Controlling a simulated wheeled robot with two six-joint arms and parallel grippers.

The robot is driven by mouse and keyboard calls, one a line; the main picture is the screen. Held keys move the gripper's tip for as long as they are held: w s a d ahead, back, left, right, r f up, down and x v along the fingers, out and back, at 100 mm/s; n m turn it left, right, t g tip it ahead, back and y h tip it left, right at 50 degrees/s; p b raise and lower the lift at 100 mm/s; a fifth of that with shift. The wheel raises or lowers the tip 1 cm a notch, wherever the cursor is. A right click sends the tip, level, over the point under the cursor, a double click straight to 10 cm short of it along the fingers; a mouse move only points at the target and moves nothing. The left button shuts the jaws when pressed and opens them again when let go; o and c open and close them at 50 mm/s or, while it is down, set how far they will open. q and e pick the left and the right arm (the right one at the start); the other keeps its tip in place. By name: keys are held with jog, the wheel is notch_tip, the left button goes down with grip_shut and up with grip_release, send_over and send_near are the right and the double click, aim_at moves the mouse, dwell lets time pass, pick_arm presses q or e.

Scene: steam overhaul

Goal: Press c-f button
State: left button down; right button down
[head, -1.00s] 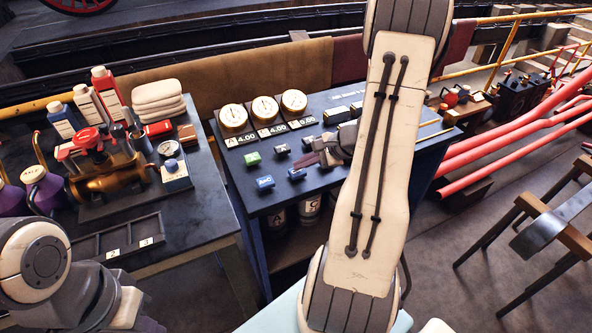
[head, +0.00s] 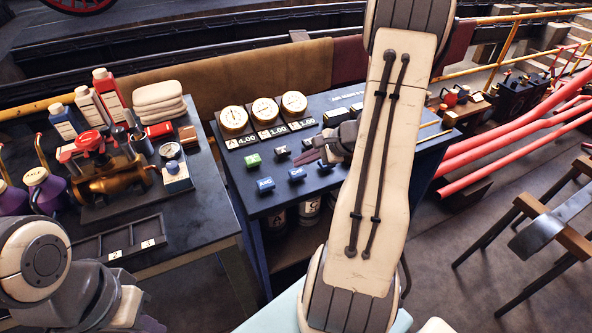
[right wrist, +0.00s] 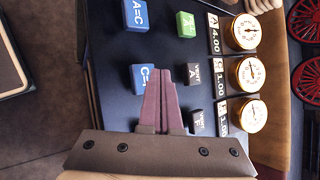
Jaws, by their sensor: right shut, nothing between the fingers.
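The blue C=F button (head: 297,174) is on the dark sloping panel (head: 240,187), right of the blue A=C button (head: 265,184). In the right wrist view the C=F button (right wrist: 140,79) reads "C=", its remaining label hidden behind my fingers. My right gripper (head: 304,159) is shut and empty, with its dark purple fingertips just above this button in the head view. The wrist view shows the closed fingertips (right wrist: 160,73) overlapping the button's edge; I cannot tell whether they touch it. My left arm shows at bottom left of the head view, its fingers out of sight.
A green button (head: 253,160), a black VENT A button (right wrist: 191,75) and another black VENT button (right wrist: 196,121) are close by. Three brass gauges (head: 265,110) with readouts stand behind. A bench (head: 205,220) with a brass valve and bottles is at left.

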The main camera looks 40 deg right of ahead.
aim_at(302, 172)
notch_tip(302, 172, up, 5)
jog(key=p, duration=0.3)
jog(key=shift+r, duration=0.2)
dwell(0.6)
jog(key=s+a+r+n+g+y, duration=0.15)
jog(key=a+n, duration=0.25)
jog(key=a, duration=0.5)
jog(key=s+a+r+n+g, duration=0.1)
jog(key=a+r+n+g, duration=0.15)
jog(key=a+n, duration=0.4)
jog(key=s+a+r+n+g, duration=0.1)
jog(key=s+a+n+g, duration=0.15)
jog(key=a, duration=0.75)
jog(key=s+a+r+n+g+h, duration=0.1)
jog(key=s+a+n+h, duration=0.1)
jog(key=s+a+n, duration=0.2)
jog(key=s+a+r+n+h, duration=0.2)
jog(key=s+a+n, duration=0.3)
jog(key=s+n, duration=0.6)
jog(key=shift+s+a+n+g+h, duration=0.15)
jog(key=shift+a+n+g+h, duration=0.05)
jog(key=shift+n+g+h, duration=0.2)
